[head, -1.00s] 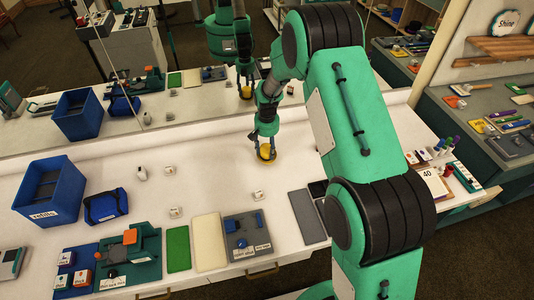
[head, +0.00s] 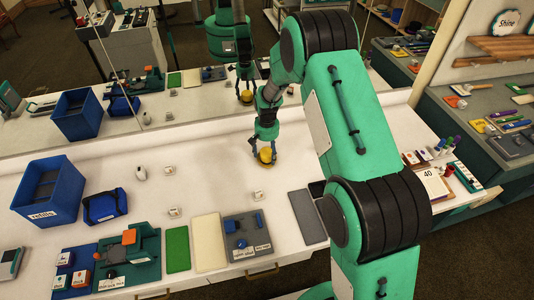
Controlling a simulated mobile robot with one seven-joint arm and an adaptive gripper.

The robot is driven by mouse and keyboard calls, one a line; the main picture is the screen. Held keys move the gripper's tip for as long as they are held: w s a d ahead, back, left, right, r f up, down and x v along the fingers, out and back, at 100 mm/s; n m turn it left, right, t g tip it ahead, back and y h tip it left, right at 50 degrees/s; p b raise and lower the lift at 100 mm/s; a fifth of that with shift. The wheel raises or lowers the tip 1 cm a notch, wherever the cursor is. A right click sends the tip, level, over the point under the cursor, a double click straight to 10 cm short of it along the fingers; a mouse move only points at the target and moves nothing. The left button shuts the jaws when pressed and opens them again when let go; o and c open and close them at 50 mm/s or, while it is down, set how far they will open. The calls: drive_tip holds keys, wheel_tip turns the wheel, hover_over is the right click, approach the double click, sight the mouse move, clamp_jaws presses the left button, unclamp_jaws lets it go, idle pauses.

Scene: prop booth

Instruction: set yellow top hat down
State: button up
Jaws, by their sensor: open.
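The yellow top hat (head: 265,156) stands on the white table towards the mirror side, left of my arm. My gripper (head: 262,149) is just above and around it, with its fingers spread apart. The hat looks upright and rests on the table surface. At this size I cannot tell whether a finger still touches it. The hat and gripper also show as a reflection in the mirror behind.
A blue crate (head: 48,196) and a blue pouch (head: 105,206) are at the left. Green (head: 177,250) and cream (head: 208,243) boards, a grey tray (head: 247,228) and a dark grey panel (head: 307,216) line the front. The table left of the hat is mostly clear.

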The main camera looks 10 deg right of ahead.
drive_tip(key=shift+r, duration=0.1)
wheel_tip(320, 180, up, 12)
drive_tip(key=p, duration=0.2)
idle(0.6)
drive_tip(key=shift+r, duration=0.15)
idle(0.3)
wheel_tip(320, 180, up, 16)
drive_tip(key=t, duration=0.1)
hover_over(267, 152)
drive_tip(key=s, duration=0.7)
drive_tip(key=s+r+n+t, duration=0.1)
drive_tip(key=s+r+t, duration=0.1)
drive_tip(key=s+r, duration=0.85)
drive_tip(key=s+r+t, duration=0.1)
drive_tip(key=s+r, duration=0.3)
drive_tip(key=s, duration=0.9)
drive_tip(key=s+r+n+t, duration=0.1)
drive_tip(key=s+r, duration=0.3)
drive_tip(key=s, duration=0.9)
drive_tip(key=shift+s+d+n+t, duration=0.15)
drive_tip(key=shift+d+n+t, duration=0.15)
drive_tip(key=shift+d, duration=0.05)
